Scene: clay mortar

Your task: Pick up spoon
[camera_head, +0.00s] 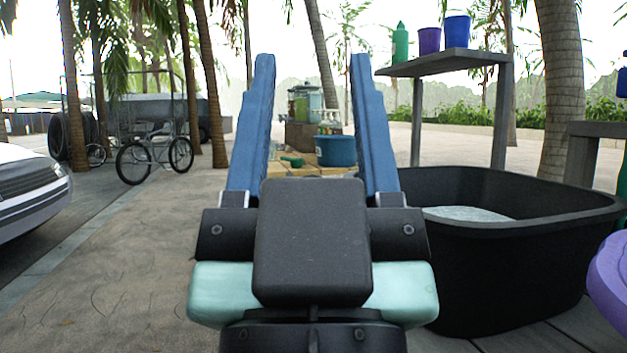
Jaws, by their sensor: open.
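My gripper (312,65) is open and empty in the middle of the view, with its two blue fingers pointing up and apart. Between the fingers, in the distance, a low wooden table (277,171) shows. A small green object (291,160) lies on it, close to the left finger. It is too small to tell whether it is the spoon. I see no other thing that I can make out as a spoon. The lower part of the table is hidden behind my gripper.
A blue tub (336,151) stands by the table. A large black tub (500,270) holding something pale stands close on the right, below a shelf (450,62) with cups and a bottle. A white car (25,195) and a cart (150,150) are left. The paving left of my gripper is clear.

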